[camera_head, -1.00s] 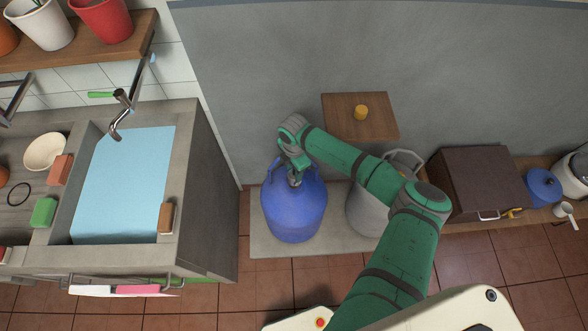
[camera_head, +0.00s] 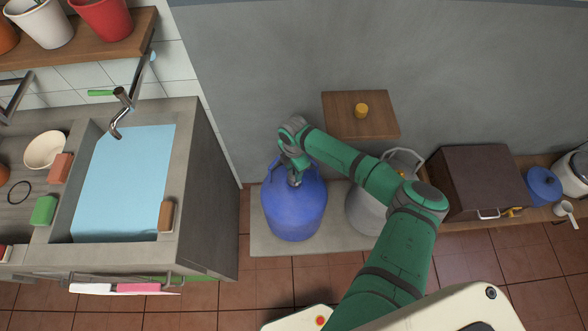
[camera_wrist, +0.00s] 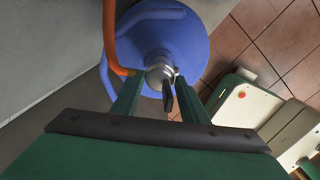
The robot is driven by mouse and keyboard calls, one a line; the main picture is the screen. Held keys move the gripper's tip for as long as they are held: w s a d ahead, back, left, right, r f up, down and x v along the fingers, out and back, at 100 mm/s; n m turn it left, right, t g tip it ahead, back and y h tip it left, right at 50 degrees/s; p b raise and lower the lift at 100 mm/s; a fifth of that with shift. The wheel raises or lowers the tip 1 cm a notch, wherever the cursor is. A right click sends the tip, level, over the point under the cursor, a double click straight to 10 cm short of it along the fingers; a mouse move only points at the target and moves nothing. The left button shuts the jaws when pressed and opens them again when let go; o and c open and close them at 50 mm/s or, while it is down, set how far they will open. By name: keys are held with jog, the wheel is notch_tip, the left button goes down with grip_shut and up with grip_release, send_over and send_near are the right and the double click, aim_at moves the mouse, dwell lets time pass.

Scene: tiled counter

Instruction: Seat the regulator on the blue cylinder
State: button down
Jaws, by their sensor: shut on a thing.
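The blue cylinder (camera_head: 296,215) stands upright on a low grey slab, in the middle of the head view. It also shows in the wrist view (camera_wrist: 188,42), with its top facing the camera. My gripper (camera_head: 294,180) is over the cylinder's top and points down at it. In the wrist view its two fingers are shut on the regulator (camera_wrist: 159,70), a silver round body with a dark lever and an orange hose. The regulator is lined up over the cylinder's neck, at or very near the valve. The contact between them is hidden.
A grey cylinder (camera_head: 366,212) stands right of the blue one, partly behind my arm. A wooden shelf (camera_head: 345,122) with a small yellow object is on the wall behind. The sink counter (camera_head: 205,215) is to the left. Bare slab lies around the blue cylinder.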

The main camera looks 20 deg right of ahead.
jog(key=shift+f, duration=0.25)
jog(key=c, duration=1)
grip_release()
jog(key=shift+w, duration=0.1)
jog(key=shift+d, duration=0.1)
notch_tip(320, 180, up, 11)
jog(key=shift+f, duration=0.1)
